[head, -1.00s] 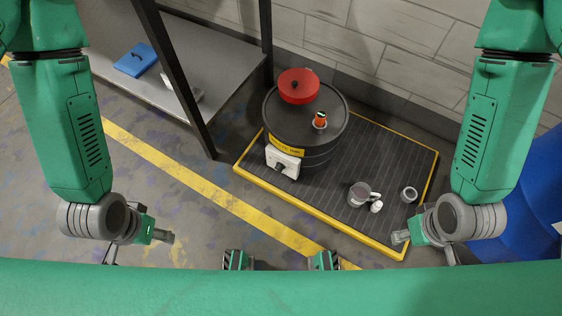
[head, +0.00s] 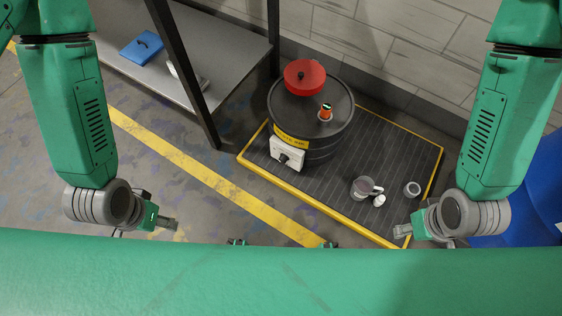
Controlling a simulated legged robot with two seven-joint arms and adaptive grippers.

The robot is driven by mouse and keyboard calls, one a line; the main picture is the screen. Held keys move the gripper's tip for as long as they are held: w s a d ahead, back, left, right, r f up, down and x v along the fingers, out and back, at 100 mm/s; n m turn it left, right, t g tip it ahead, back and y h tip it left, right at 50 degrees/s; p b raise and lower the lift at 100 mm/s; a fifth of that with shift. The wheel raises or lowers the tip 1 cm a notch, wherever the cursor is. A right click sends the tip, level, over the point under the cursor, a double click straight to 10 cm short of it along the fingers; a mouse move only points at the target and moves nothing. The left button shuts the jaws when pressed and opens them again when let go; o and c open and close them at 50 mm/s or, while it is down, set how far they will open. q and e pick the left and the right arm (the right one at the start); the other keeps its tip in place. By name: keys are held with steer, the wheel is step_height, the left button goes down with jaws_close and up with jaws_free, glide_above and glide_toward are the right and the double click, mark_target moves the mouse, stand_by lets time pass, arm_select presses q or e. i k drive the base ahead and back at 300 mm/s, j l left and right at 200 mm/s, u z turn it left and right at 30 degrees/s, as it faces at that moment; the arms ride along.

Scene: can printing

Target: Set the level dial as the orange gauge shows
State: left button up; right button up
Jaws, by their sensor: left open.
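The orange gauge (head: 326,113) stands on top of a dark drum (head: 318,137), right of its red lid. Its small dark face is too small to read. A white box on the drum's lower front carries the dark level dial (head: 285,159); its setting is too small to read. My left gripper (head: 172,224) is at the lower left, over the floor, well apart from the drum, open and empty. My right gripper (head: 400,232) is at the lower right by the mat's front edge, apart from the dial; its finger gap is not clear.
The drum stands on a black ribbed mat (head: 385,158) with yellow edges. A metal mug (head: 362,188), a small white item (head: 379,200) and a small cup (head: 412,189) are on its right. A shelf (head: 215,62) stands left, a blue barrel (head: 522,205) right.

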mark_target(283, 159)
steer(key=i+j, duration=0.15)
steer(key=j, duration=0.15)
steer(key=i+j, duration=0.2)
steer(key=j, duration=0.15)
steer(key=i+j+z, duration=0.1)
steer(key=z, duration=0.3)
steer(key=j+z, duration=0.4)
steer(key=i+j+z, duration=0.1)
steer(key=z, duration=1.15)
